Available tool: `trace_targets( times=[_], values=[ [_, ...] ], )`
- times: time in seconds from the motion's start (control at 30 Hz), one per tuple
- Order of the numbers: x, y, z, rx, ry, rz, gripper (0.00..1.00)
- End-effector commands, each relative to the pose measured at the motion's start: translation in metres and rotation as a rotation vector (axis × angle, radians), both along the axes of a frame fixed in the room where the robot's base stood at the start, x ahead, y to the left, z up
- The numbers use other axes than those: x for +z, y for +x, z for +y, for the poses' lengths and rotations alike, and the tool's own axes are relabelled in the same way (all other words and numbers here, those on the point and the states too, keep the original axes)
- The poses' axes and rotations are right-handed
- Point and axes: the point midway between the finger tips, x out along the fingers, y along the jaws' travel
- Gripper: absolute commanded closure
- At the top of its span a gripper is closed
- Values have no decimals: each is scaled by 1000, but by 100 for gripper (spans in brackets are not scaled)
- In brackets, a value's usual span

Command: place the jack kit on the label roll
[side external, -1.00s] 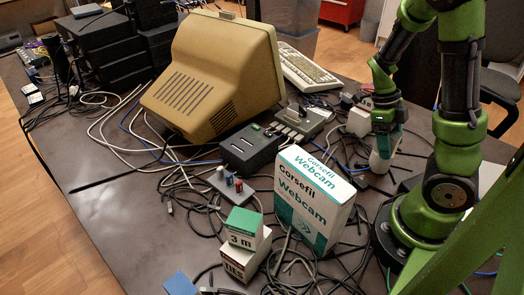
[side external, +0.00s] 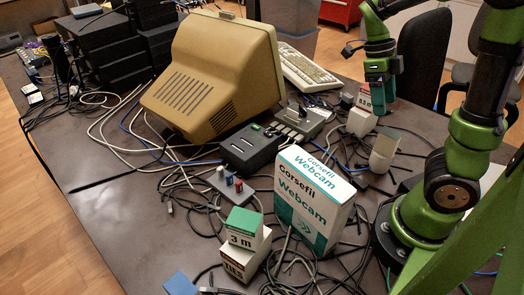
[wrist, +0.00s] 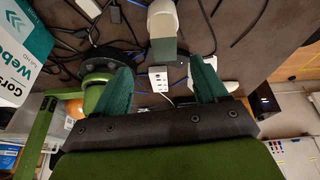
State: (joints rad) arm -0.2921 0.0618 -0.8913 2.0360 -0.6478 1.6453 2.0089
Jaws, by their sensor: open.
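My gripper (side external: 380,97) is open and empty, raised toward the far right of the table; in the wrist view its green fingers (wrist: 164,80) are spread apart. A white rounded piece (side external: 382,155) on the table, also in the wrist view (wrist: 162,16), looks like the label roll. A flat grey-green piece (side external: 403,138) meets it at its upper end, also seen in the wrist view (wrist: 163,52); whether this is the jack kit, or part of the roll, I cannot tell. My gripper is clear of both.
A small red-and-white box (side external: 364,97) and a white block (side external: 361,122) stand near my gripper. A tall webcam box (side external: 312,205), a "3 m" box (side external: 244,228) on a ties box (side external: 245,258), and a beige monitor (side external: 212,75) stand among loose cables.

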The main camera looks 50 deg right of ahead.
Motion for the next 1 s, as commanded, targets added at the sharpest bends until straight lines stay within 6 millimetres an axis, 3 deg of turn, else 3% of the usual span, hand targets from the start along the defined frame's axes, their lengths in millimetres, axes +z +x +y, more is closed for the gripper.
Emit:
trace_targets(
  times=[0.17, 0.3, 0.43, 0.6, 0.8, 1.0],
  values=[
    [0, 18, 41, 516, 199, -222, 28],
    [13, 34, 92, 1145, 270, -465, 28],
    [33, 40, 138, 1730, 180, -622, 28],
    [53, 38, 182, 2342, -75, -647, 28],
    [62, 34, 205, 2679, -289, -556, 28],
    [63, 34, 207, 2724, -317, -536, 28]
  ],
)
